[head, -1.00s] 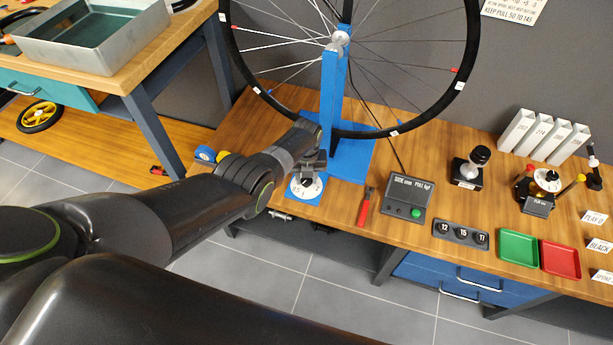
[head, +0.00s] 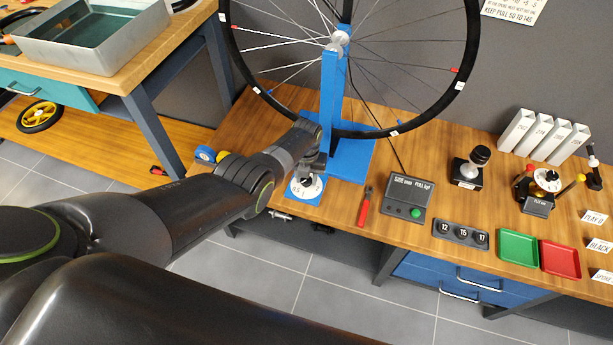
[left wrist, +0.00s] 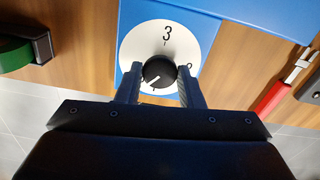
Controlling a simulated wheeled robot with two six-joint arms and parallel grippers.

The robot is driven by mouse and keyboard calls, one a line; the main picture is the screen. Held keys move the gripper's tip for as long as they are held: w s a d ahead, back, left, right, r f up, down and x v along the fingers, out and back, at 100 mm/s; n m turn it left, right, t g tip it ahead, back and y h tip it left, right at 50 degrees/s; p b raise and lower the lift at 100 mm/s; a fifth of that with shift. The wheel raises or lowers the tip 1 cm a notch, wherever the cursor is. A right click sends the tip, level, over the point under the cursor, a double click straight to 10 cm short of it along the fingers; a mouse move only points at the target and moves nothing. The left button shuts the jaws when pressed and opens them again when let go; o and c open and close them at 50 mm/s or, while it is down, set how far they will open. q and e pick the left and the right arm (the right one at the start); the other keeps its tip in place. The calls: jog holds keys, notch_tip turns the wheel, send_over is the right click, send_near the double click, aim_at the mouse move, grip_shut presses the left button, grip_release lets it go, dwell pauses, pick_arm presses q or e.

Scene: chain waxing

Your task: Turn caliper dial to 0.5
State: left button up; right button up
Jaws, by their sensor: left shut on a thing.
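The caliper dial (head: 313,189) is a white disc with printed numbers on a blue base plate at the foot of the wheel stand. It also shows in the left wrist view (left wrist: 137,45), with a "3" at the top and other marks partly hidden by the fingers. Its black knob (left wrist: 158,70) has a white pointer line towards the lower left in that view. My left gripper (left wrist: 160,80) is shut on the knob, one finger on each side. In the head view the left gripper (head: 309,175) is over the dial. My right gripper is not in view.
The blue stand (head: 334,105) holds a spoked wheel (head: 394,132) just behind the gripper. A red-handled tool (head: 363,212) and a dark box with a green button (head: 409,196) lie to the right. Yellow and blue round items (head: 205,153) sit to the left.

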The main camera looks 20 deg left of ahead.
pick_arm(q)
jog(key=o, duration=1)
jog(key=shift+r, duration=0.1)
notch_tip(320, 180, up, 9)
jog(key=p, duration=0.5)
notch_tip(320, 180, up, 8)
jog(key=p, duration=0.2)
send_over(307, 180)
jog(key=shift+a+r, duration=0.1)
